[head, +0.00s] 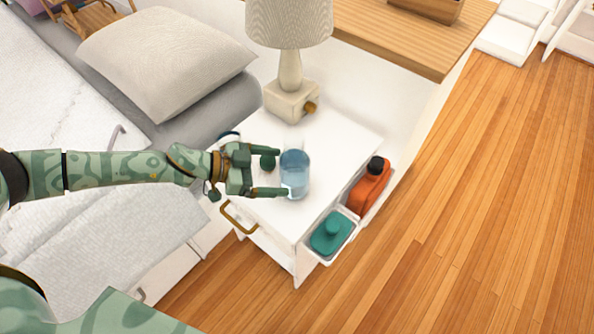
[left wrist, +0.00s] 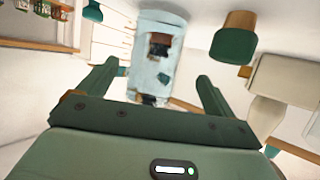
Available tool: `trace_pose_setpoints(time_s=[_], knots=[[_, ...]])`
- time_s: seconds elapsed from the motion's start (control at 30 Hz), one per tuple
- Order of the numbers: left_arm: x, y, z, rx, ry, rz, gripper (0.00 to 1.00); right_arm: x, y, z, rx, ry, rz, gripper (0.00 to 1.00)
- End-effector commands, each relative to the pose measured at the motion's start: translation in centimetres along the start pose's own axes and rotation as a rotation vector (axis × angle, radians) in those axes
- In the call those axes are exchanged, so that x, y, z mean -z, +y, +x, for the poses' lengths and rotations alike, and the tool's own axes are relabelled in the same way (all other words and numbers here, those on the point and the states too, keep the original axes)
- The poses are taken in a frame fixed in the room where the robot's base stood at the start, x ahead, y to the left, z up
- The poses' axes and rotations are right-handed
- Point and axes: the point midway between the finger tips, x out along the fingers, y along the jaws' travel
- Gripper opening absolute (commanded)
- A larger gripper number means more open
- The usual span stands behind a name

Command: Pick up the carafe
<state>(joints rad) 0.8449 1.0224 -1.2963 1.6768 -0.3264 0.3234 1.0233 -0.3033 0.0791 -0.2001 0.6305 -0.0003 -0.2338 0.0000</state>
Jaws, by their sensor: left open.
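The carafe (head: 295,172) is a clear blue glass vessel standing upright on the white nightstand (head: 345,138). My left gripper (head: 275,172) reaches in from the left at the carafe's left side. It is open, with its two fingers pointing toward the carafe. In the left wrist view the carafe (left wrist: 152,62) shows centred between and beyond the fingertips, with nothing gripped. I cannot tell whether a finger touches the glass. My right gripper is not in view.
A small dark green object with a brown part (left wrist: 236,42) stands close beside the left gripper. A lamp (head: 290,98) stands at the back of the nightstand. An orange bottle (head: 369,187) and a teal item (head: 331,233) sit in side bins. A bed with a pillow (head: 165,60) lies left.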

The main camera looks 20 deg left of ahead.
Motion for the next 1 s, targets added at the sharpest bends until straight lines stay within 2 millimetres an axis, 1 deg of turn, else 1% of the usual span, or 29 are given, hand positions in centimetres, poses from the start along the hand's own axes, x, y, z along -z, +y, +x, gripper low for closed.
trace_pose_setpoints(time_s=[0.17, 0.27, 0.4, 0.5, 0.67, 0.7, 0.77, 0.8, 0.87, 1.0], knots=[[-0.3, 0.2, 1.6, -0.002, 0.0, 0.0, 0.91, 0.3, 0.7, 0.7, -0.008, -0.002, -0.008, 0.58], [-0.6, 0.7, 3.4, -0.003, -0.001, 0.0, 0.91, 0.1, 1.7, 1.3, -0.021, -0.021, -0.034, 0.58], [-0.4, 0.8, 5.3, 0.0, -0.001, 0.0, 0.91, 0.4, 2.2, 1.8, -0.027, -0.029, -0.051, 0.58], [-0.2, 0.8, 5.8, 0.0, -0.001, 0.0, 0.91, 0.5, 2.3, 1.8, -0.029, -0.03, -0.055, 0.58], [0.0, 0.8, 5.7, 0.002, -0.001, 0.001, 0.91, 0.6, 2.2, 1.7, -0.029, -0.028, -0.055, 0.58], [0.0, 0.8, 5.7, 0.002, -0.001, 0.001, 0.88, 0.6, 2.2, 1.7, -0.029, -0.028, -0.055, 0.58], [0.0, 0.8, 5.7, 0.002, -0.001, 0.001, 0.72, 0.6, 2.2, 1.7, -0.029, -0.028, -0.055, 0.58], [0.0, 0.8, 5.7, 0.002, -0.001, 0.001, 0.6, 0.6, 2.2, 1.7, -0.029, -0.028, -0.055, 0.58], [0.0, 0.8, 5.7, 0.002, -0.001, 0.001, 0.45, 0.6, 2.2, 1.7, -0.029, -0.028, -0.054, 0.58], [0.1, 0.7, 5.7, 0.001, 0.002, 0.002, 0.45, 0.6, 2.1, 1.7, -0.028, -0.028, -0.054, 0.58]])
